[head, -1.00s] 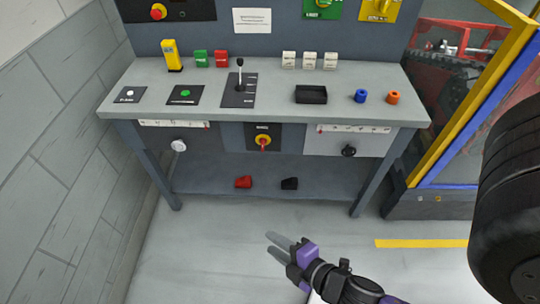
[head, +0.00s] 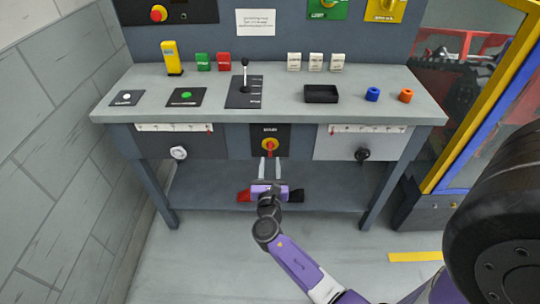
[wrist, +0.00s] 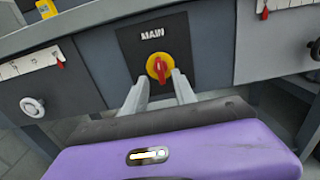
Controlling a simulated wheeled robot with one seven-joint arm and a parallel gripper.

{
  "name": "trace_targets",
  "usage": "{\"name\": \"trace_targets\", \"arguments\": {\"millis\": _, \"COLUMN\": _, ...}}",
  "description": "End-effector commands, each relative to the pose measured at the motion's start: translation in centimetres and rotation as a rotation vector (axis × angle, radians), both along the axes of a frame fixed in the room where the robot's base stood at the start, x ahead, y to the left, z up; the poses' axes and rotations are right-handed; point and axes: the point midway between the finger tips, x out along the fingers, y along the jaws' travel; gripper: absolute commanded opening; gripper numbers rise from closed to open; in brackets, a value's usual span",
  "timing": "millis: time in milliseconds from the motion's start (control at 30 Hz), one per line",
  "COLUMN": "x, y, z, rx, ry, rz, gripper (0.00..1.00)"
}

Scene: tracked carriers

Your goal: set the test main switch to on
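The main switch is a red handle on a yellow disc (head: 270,146), set in a black plate under the bench top. In the wrist view the plate reads "MAIN" and the red handle (wrist: 160,69) stands roughly upright, a little tilted. My gripper (head: 269,168) is just below and in front of the switch. Its two grey fingers (wrist: 158,92) are apart and point at the switch, with the lower end of the handle seen between or just beyond the tips. I cannot tell whether they touch it.
The bench top (head: 200,120) is above my gripper. A white knob (head: 179,153) and a black knob (head: 362,154) stick out on either side. A red block (head: 243,196) and a black block (head: 296,195) lie on the lower shelf.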

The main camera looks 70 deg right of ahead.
Motion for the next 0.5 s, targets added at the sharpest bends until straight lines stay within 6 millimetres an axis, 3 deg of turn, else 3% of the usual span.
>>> {"name": "trace_targets", "arguments": {"millis": 233, "x": 1.4, "y": -3.5, "z": 0.0, "rx": 0.0, "ry": -0.002, "rz": -0.002, "gripper": 0.33}}
{"name": "trace_targets", "arguments": {"millis": 500, "x": 2.0, "y": -4.8, "z": 0.0, "rx": 0.002, "ry": -0.002, "rz": 0.001, "gripper": 0.33}}
